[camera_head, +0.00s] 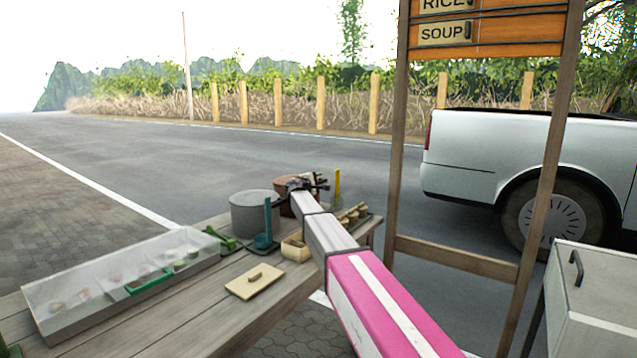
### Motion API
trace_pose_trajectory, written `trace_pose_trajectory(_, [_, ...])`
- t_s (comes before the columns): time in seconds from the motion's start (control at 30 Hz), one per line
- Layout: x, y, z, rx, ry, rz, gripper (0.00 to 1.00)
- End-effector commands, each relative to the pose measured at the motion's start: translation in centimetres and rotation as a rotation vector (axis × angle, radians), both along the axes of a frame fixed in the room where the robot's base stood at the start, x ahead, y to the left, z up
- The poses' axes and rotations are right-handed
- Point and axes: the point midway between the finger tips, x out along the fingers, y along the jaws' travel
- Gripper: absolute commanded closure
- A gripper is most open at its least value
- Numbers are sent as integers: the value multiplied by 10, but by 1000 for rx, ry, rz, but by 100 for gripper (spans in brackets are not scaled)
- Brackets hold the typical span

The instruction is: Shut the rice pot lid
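A grey round pot (254,214) with a flat top stands toward the far end of the wooden table. A reddish-brown pot (282,186) stands just right of it, partly hidden by my arm and gripper. I cannot tell for sure which one is the rice pot, or how its lid sits. My gripper (309,184) is dark and small at the far end of my arm, over or beside the reddish-brown pot. I cannot tell whether it touches the pot, or whether its fingers are open or shut.
A clear-covered case (120,285) with a green handle fills the table's left. A flat wooden lid (255,281) lies on the near table. A blue holder (265,240), a small wooden box (295,248) and a tray of cups (352,216) stand near the arm. A signpost frame rises at right.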

Motion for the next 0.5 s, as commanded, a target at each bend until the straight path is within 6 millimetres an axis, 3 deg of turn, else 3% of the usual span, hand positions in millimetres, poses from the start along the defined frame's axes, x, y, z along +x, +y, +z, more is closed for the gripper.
trace_pose_trajectory(0.27, [0,0,7,1,-2,-1,57])
trace_pose_trajectory(0.5, [-2,2,46,0,-3,0,57])
